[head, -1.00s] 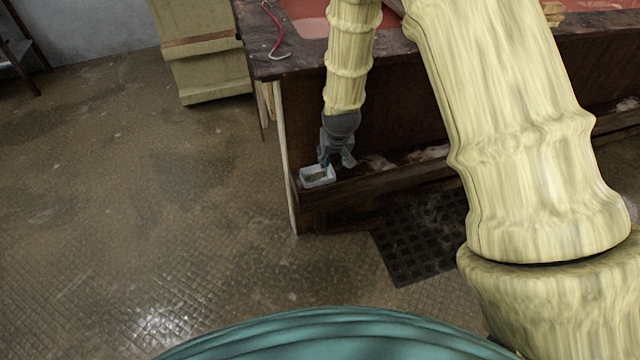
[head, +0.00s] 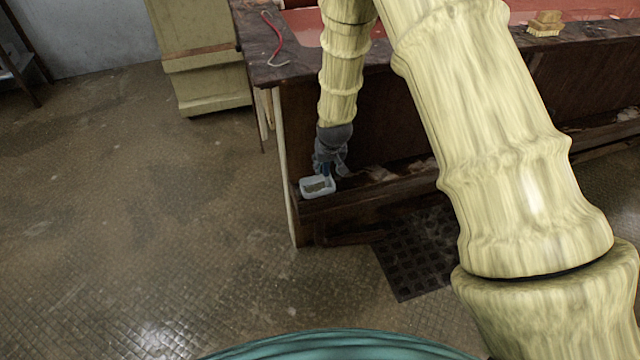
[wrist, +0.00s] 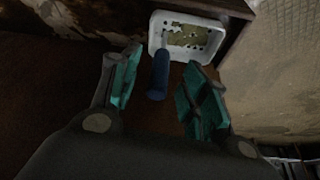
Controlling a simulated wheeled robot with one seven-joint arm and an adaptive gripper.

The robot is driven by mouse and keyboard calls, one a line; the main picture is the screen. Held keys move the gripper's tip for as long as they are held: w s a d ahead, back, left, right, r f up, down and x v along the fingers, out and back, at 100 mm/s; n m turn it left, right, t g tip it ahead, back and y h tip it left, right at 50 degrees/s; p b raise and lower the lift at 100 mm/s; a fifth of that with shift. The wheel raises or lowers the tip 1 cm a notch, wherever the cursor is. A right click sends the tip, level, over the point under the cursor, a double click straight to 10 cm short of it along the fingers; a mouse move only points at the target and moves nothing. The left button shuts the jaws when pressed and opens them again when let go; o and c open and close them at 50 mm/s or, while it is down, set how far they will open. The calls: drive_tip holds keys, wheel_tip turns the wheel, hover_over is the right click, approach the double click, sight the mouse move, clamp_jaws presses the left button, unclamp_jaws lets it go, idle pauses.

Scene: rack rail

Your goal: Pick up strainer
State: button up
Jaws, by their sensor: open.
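The strainer shows in the wrist view as a dark blue handle (wrist: 158,76) that sticks out of a small white tray (wrist: 214,37). A pale, holed part with olive patches lies inside the tray; I cannot tell where strainer and contents divide. In the head view the tray (head: 305,188) sits at the left end of a low wooden ledge. My gripper (wrist: 162,58) is open, its two teal-padded fingers on either side of the handle in the picture, apart from it. In the head view my gripper (head: 330,168) is right at the tray's back edge, and the handle is hard to make out.
The dark wooden ledge (head: 385,190) runs right beneath a table (head: 290,70) with a red-handled tool (head: 270,35) on top. A dark grate (head: 415,255) lies on the floor. A pale cabinet (head: 205,75) stands behind.

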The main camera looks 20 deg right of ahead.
sight(326, 169)
drive_tip(key=x, duration=0.4)
drive_tip(key=shift+w+f, duration=0.15)
drive_tip(key=shift+f, duration=0.1)
clamp_jaws()
